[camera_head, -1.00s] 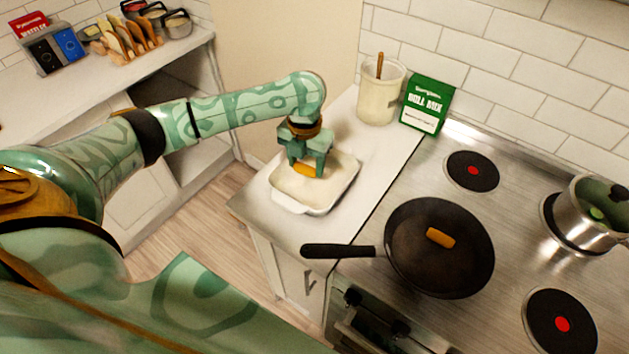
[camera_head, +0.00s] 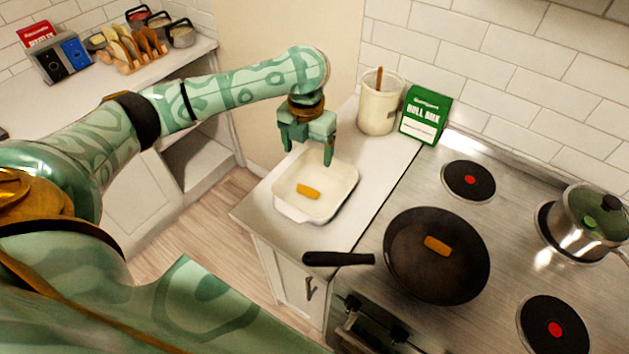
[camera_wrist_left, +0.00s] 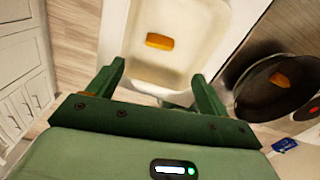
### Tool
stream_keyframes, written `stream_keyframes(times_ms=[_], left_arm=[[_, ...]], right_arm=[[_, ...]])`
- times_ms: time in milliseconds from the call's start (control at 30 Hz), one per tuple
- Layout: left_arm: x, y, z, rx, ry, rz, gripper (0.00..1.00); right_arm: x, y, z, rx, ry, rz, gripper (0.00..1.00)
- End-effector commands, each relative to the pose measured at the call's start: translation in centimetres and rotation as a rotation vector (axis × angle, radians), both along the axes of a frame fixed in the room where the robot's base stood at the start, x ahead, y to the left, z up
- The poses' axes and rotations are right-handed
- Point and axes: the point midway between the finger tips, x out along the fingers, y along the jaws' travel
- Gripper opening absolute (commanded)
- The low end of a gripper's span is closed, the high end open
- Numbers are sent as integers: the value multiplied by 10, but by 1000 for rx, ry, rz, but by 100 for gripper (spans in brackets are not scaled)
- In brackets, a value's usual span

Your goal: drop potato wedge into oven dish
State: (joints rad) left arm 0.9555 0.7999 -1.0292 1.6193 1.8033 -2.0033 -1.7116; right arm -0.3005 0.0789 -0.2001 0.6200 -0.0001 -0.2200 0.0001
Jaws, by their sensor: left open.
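A white oven dish (camera_head: 336,201) stands on the counter left of the stove. One orange potato wedge (camera_head: 308,191) lies inside it on the bottom; it also shows in the left wrist view (camera_wrist_left: 159,41). A second potato wedge (camera_head: 437,246) lies in the black frying pan (camera_head: 420,278) on the stove; it also shows in the left wrist view (camera_wrist_left: 279,79). My left gripper (camera_head: 308,158) is open and empty above the back part of the dish, apart from the wedge. My right gripper is not in view.
The pan's handle (camera_head: 338,259) points left over the counter edge. A lidded steel pot (camera_head: 583,226) stands on the right of the stove. A utensil crock (camera_head: 380,108) and a green roll mix box (camera_head: 425,114) stand behind the dish. A toast rack (camera_head: 138,55) is on the far-left counter.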

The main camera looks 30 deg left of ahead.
Motion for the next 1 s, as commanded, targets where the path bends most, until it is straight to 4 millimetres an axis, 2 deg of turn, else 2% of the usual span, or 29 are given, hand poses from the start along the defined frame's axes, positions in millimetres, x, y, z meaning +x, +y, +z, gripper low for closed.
stream_keyframes(times_ms=[33, 100, 200, 333, 500, 1000], left_arm=[[1, 0, 20, 1, -5, -3, 79], [1, 1, 38, 1, -5, -1, 79], [0, 0, 59, 1, -3, -1, 79], [0, 0, 77, 0, -2, 0, 79], [0, 0, 85, 1, 1, -1, 79], [0, 0, 85, 0, 1, 0, 79]], right_arm=[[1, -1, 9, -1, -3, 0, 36], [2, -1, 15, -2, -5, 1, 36], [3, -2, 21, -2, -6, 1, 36], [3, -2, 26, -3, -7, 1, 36], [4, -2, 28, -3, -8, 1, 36], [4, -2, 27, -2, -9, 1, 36]])
